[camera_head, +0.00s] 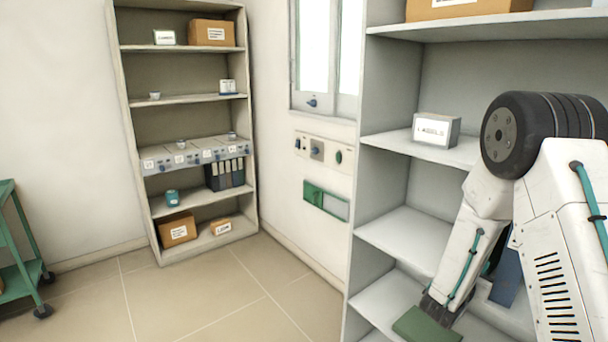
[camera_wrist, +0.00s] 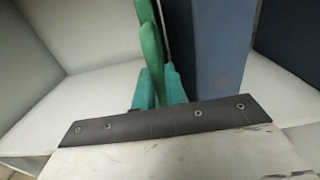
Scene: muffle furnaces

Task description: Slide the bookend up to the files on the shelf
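My gripper (camera_wrist: 160,88) is low in the shelf unit at the right, with its teal fingers close together in the wrist view. Whether they touch or grip anything is unclear. A thin grey upright edge (camera_wrist: 164,30) stands right beyond the fingers, perhaps the bookend seen edge-on. A blue file (camera_wrist: 220,50) stands just right of it, with a darker blue file (camera_wrist: 287,40) farther right. Any gap between the edge and the file is hard to judge. In the head view, a flat dark green piece (camera_head: 428,325) shows below my wrist; I cannot tell what it is. My arm hides most of the files.
The shelf (camera_wrist: 70,75) left of my fingers is bare. A labelled grey box (camera_head: 436,130) stands on a higher board. Shelf boards (camera_head: 405,240) and the side panel (camera_head: 385,110) bound the space. A far rack (camera_head: 190,122) and a green cart (camera_head: 15,250) stand away.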

